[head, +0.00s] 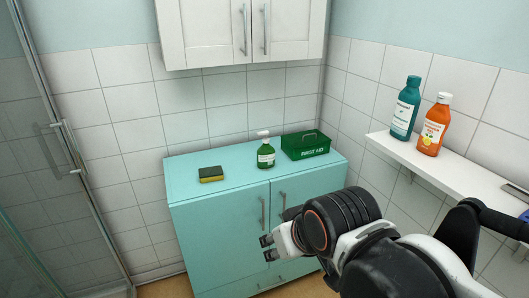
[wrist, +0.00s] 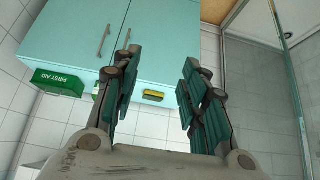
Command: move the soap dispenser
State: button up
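The soap dispenser (head: 265,154) is a green bottle with a white label and a white pump top. It stands upright on the turquoise cabinet (head: 222,182), between the sponge and the first aid box. In the wrist view it is mostly hidden behind the left-hand finger, with only a small part of the dispenser (wrist: 96,90) showing. My gripper (head: 268,248) is in front of the cabinet doors, lower than the cabinet top and apart from the dispenser. In the wrist view my gripper (wrist: 160,60) has its fingers wide apart with nothing between them.
A yellow-green sponge (head: 211,174) lies left of the dispenser, and a green first aid box (head: 306,145) stands close on its right. White wall cupboards (head: 236,35) hang above. A shelf (head: 440,168) at right holds teal (head: 405,108) and orange (head: 434,125) bottles. A glass shower door (head: 50,150) is at left.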

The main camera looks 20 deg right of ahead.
aim_at(266, 154)
jog(key=i+j+z, duration=0.1)
jog(key=i, duration=0.35)
jog(key=i+j+z, duration=0.15)
jog(key=i+j, duration=0.25)
jog(key=i+j+z, duration=0.1)
jog(key=i+j, duration=0.2)
jog(key=i, duration=0.2)
jog(key=z, duration=0.85)
